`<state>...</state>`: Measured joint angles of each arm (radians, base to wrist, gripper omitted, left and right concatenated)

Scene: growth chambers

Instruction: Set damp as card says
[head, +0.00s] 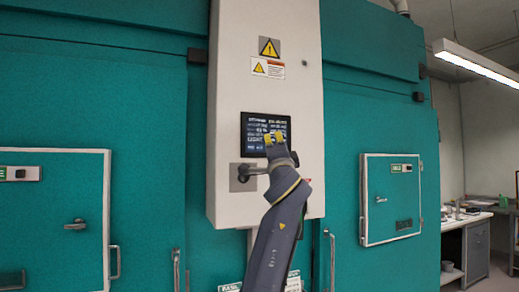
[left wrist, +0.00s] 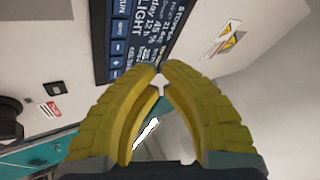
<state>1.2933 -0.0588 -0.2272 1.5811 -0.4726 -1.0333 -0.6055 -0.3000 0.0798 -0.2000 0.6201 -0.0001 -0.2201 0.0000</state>
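The dark touch screen (head: 255,122) is on the white control cabinet (head: 225,80). It also shows in the left wrist view (left wrist: 125,45), tilted, with "LIGHT", "45 %", "Day 12 h" and plus and minus buttons readable. My left gripper (head: 273,137) is in front of the screen's lower right part and covers some of it. In the left wrist view its yellow fingers (left wrist: 160,72) are shut, tips together, with nothing between them. I cannot tell whether the tips touch the screen. My right gripper is not in view.
A handle on a grey plate (head: 243,177) sits just below the screen at left. Warning labels (head: 269,47) are above it. Closed chamber doors stand at left (head: 60,245) and right (head: 385,220). A workbench (head: 465,220) is at far right.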

